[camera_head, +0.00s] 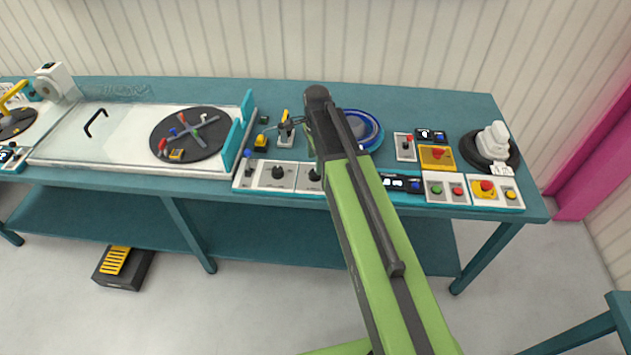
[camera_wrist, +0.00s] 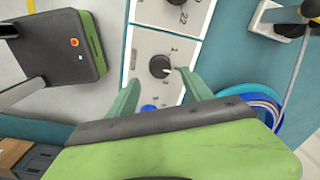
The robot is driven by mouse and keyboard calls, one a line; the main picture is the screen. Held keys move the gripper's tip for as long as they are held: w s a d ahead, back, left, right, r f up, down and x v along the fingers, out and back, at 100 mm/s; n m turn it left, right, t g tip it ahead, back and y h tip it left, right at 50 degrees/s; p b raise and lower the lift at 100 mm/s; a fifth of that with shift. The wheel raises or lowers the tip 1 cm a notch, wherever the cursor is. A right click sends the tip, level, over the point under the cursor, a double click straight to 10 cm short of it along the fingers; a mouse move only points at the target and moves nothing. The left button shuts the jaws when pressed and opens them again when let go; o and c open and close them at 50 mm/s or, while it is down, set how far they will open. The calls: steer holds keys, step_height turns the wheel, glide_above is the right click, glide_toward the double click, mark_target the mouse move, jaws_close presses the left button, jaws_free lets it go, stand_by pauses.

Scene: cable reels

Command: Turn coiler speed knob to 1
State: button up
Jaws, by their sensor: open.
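The dark round knob (camera_wrist: 160,66) sits on a white panel (camera_wrist: 143,48) with small numbers around it, among them a 1 above right and a 3 below. A small light mark shows on the knob's lower right; the exact number it faces is too small to tell. My gripper (camera_wrist: 160,78) is open, with one green finger on each side of the knob's lower part. Whether they touch it I cannot tell. In the head view the same knob (camera_head: 315,174) shows beside my arm, which hides most of my gripper.
Another knob (camera_head: 278,172) is left of it on the same panel. A display box (camera_head: 401,184) and red and green buttons stand to the right. A blue cable coil (camera_head: 372,131) lies behind my arm; a yellow-handled lever (camera_head: 285,128) stands behind the panel.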

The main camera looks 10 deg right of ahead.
mark_target(315, 175)
step_height(315, 175, down, 6)
steer(key=b, duration=0.4)
steer(key=shift+w+r, duration=0.1)
steer(key=shift+r, duration=0.1)
steer(key=shift+r, duration=0.1)
jaws_close()
steer(key=shift+n, duration=0.3)
steer(key=n, duration=0.5)
steer(key=shift+n, duration=0.3)
steer(key=n, duration=0.5)
steer(key=shift+n, duration=0.3)
